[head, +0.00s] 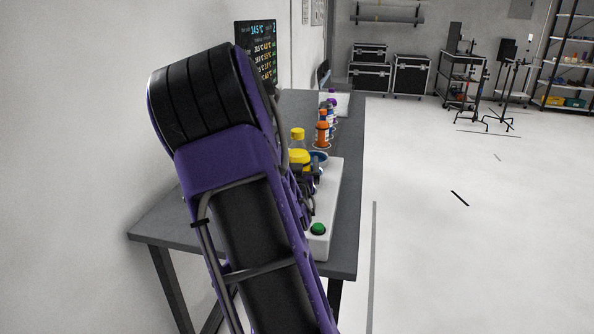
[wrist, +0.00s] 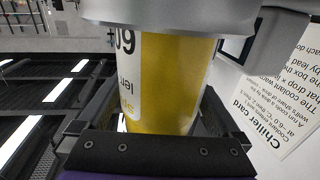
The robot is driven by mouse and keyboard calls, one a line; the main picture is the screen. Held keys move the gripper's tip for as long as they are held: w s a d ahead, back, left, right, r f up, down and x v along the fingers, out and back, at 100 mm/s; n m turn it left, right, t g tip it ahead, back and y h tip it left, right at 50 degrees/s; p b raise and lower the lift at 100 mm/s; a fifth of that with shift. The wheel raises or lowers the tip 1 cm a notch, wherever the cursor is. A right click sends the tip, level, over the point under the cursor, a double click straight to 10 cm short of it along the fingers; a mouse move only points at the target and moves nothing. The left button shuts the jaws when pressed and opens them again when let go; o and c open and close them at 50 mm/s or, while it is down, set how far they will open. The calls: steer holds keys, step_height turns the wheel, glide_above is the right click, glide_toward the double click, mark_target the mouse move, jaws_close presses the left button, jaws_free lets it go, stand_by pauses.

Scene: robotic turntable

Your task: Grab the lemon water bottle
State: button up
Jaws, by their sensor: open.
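The lemon water bottle (wrist: 175,85) fills the middle of the wrist view, upside down there, with a yellow and white label partly reading "lem". In the head view the bottle (head: 299,158) shows a yellow cap, clear shoulder and yellow body, partly hidden behind my arm. My gripper (wrist: 155,112) is open, with a dark finger on each side of the bottle. I cannot tell if either finger touches it. The bottle's end meets a grey round part (wrist: 175,15) in the wrist view. My fingers are mostly hidden in the head view.
A white unit (head: 328,205) with a green button (head: 318,229) is on the grey table (head: 345,240). Orange-topped bottles (head: 322,130) stand behind the lemon bottle. A printed chiller card (wrist: 285,95) is at the right of the wrist view.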

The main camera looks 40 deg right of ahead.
steer(key=shift+c, duration=0.2)
jaws_close()
steer(key=shift+r, duration=0.15)
stand_by(0.3)
